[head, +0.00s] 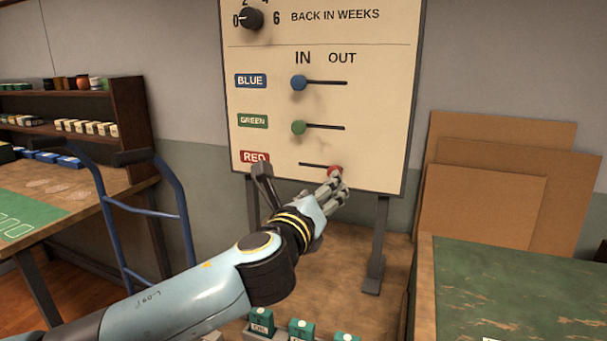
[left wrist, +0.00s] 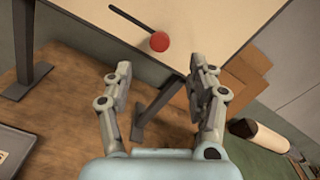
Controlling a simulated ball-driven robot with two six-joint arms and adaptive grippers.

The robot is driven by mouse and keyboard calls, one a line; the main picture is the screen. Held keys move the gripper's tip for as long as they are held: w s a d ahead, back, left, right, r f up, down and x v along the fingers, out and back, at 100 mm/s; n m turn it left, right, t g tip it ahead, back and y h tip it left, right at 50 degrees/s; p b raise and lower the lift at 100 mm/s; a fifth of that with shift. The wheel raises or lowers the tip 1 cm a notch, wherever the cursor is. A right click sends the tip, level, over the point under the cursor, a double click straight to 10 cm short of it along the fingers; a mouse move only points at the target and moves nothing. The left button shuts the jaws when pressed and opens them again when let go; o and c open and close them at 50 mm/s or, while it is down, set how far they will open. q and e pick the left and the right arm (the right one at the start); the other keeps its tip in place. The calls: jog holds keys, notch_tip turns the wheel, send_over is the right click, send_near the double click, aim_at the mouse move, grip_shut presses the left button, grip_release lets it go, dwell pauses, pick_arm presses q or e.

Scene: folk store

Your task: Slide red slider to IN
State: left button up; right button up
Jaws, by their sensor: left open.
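The red slider (head: 335,171) is a round red knob at the right, OUT end of the lowest slot on the cream board (head: 375,110). The slot runs left from it, under the IN column. My left gripper (head: 337,184) is just below and in front of the knob, partly overlapping it in the head view. In the left wrist view the red slider (left wrist: 159,41) is ahead of the fingertips, and my left gripper (left wrist: 151,75) is open with nothing between its fingers. My right gripper is not in view.
The blue knob (head: 299,83) and green knob (head: 298,127) sit at the IN ends of their slots above. A blue hand truck (head: 180,205) stands left of the board. Brown panels (head: 490,205) lean on the wall at right. A green-topped table (head: 520,290) is at front right.

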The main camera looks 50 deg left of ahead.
pick_arm(q)
jog(key=b+x, duration=0.1)
jog(key=x, duration=0.8)
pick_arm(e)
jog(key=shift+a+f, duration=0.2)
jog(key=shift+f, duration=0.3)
pick_arm(q)
jog(key=shift+w, duration=0.1)
jog(key=c, duration=0.9)
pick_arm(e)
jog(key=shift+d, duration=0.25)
